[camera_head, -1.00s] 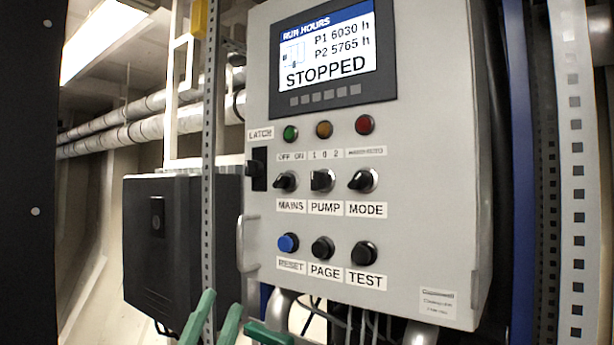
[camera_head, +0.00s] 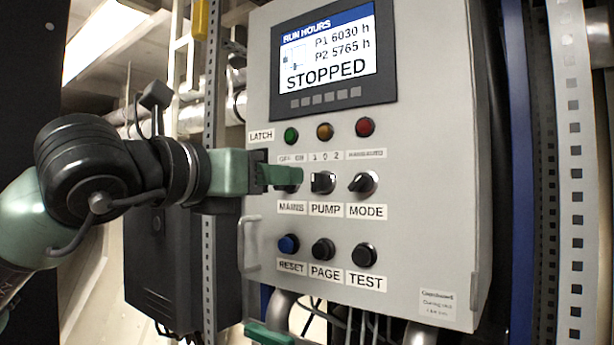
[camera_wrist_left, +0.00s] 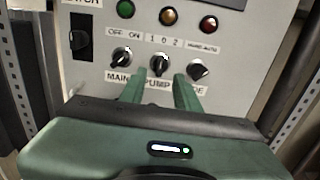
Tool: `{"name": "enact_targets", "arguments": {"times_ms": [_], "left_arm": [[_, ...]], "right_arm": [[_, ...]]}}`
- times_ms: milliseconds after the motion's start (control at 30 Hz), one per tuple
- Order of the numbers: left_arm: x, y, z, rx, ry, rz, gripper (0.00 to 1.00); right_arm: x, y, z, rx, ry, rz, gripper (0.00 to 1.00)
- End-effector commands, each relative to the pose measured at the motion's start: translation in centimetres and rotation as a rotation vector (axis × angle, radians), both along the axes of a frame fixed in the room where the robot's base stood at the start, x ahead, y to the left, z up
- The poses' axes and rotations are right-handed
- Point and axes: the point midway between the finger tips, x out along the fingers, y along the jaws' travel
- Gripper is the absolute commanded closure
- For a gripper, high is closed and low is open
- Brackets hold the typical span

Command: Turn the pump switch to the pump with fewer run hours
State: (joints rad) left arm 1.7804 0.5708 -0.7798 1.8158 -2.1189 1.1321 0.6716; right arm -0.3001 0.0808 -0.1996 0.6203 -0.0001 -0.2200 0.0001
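The display (camera_head: 328,50) reads RUN HOURS, P1 6030 h, P2 5765 h and STOPPED. The black PUMP switch (camera_head: 322,182) sits between the MAINS and MODE switches, under the marks 1 0 2. Its knob looks roughly upright, toward 0. My left gripper (camera_head: 288,175) is in front of the panel, just left of the PUMP switch, and partly covers the MAINS switch. In the left wrist view, its two fingers (camera_wrist_left: 158,88) are apart, with the PUMP switch (camera_wrist_left: 160,64) showing beyond the gap and nothing held. A green piece of my right gripper (camera_head: 268,335) shows at the bottom edge.
The MODE switch (camera_head: 362,183) is close on the right. RESET (camera_head: 288,244), PAGE (camera_head: 323,249) and TEST (camera_head: 364,254) buttons are below. Red, amber and green lamps are above. A perforated upright (camera_head: 209,60) stands left of the cabinet.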

Motion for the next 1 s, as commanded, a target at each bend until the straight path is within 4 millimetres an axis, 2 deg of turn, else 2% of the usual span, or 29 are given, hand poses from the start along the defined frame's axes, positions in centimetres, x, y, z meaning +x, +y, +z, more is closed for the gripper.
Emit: {"name": "enact_targets", "arguments": {"times_ms": [400,600,833,933,967,1000], "left_arm": [[4.9,-3.7,0.3,0.001,0.003,-0.004,0.68],[5.9,-4.4,0.0,0.001,0.002,-0.005,0.68],[5.9,-4.4,-0.1,0.001,0.001,-0.005,0.68],[5.9,-4.4,-0.1,0.001,0.001,-0.006,0.96],[5.9,-4.4,-0.1,0.001,0.001,-0.006,1.00],[5.9,-4.4,-0.1,0.001,0.001,-0.006,1.00]], "right_arm": [[0.0,0.0,3.8,0.001,0.000,0.001,0.68],[0.0,0.1,4.2,0.001,0.000,0.001,0.68],[0.0,0.1,4.1,0.001,0.000,0.001,0.68],[0.0,0.1,4.1,0.001,0.000,0.001,0.68],[0.0,0.1,4.1,0.001,0.000,0.001,0.68],[0.0,0.1,4.1,0.001,0.000,0.001,0.68]]}}
